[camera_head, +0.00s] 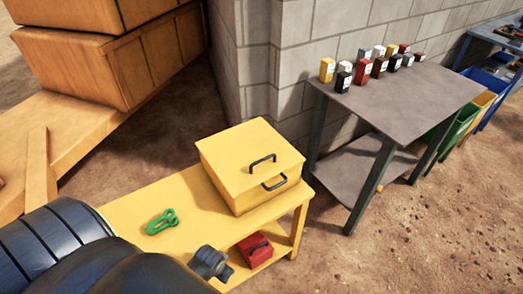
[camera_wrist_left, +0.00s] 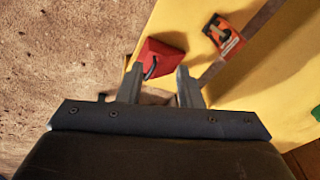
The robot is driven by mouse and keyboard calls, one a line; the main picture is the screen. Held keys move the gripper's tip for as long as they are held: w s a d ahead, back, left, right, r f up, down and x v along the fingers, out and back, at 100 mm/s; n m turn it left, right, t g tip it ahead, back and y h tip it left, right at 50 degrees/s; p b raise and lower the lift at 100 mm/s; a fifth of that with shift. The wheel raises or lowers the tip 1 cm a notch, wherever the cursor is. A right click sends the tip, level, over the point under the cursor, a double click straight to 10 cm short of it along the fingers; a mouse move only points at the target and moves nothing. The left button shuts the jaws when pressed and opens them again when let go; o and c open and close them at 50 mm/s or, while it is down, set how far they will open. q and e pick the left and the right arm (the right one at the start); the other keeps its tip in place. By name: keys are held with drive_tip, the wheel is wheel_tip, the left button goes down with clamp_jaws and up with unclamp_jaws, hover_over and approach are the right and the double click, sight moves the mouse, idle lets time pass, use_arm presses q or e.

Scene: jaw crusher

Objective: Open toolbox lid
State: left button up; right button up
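The yellow toolbox (camera_head: 232,180) stands on the right end of a yellow bench in the head view. Its lid (camera_head: 240,148) looks closed, with a black handle (camera_head: 262,160) on top. Another black handle (camera_head: 274,183) is on the front side. My left gripper (camera_head: 220,268) is low beside the bench's front edge, below and in front of the toolbox, clear of it. In the left wrist view, the left gripper (camera_wrist_left: 159,72) is open, with nothing visible held between its fingers. The toolbox cannot be made out there. My right gripper is not in view.
A green shackle-like part (camera_head: 161,221) lies on the bench top (camera_head: 190,205). A red box (camera_head: 255,250) sits on the lower shelf near my left gripper. A grey table (camera_head: 410,100) with small containers stands right. A block wall (camera_head: 300,50) rises behind.

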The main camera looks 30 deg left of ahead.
use_arm(q)
drive_tip(key=w+a+r+m+p, duration=0.1)
drive_tip(key=w+r+p, duration=0.1)
drive_tip(key=w+r, duration=0.95)
drive_tip(key=w+r+m+g+p, duration=0.1)
drive_tip(key=w+r+m+p, duration=0.1)
drive_tip(key=w+r, duration=1)
drive_tip(key=w+a+r+m+p, duration=0.15)
drive_tip(key=w+r, duration=0.55)
drive_tip(key=r, duration=0.9)
drive_tip(key=shift+y, duration=0.3)
drive_tip(key=x, duration=0.5)
drive_tip(key=b+x, duration=0.1)
drive_tip(key=x, duration=0.5)
drive_tip(key=b+x, duration=0.1)
drive_tip(key=x, duration=0.4)
drive_tip(key=shift+s+d+f, duration=0.25)
drive_tip(key=shift+s+f, duration=0.1)
clamp_jaws()
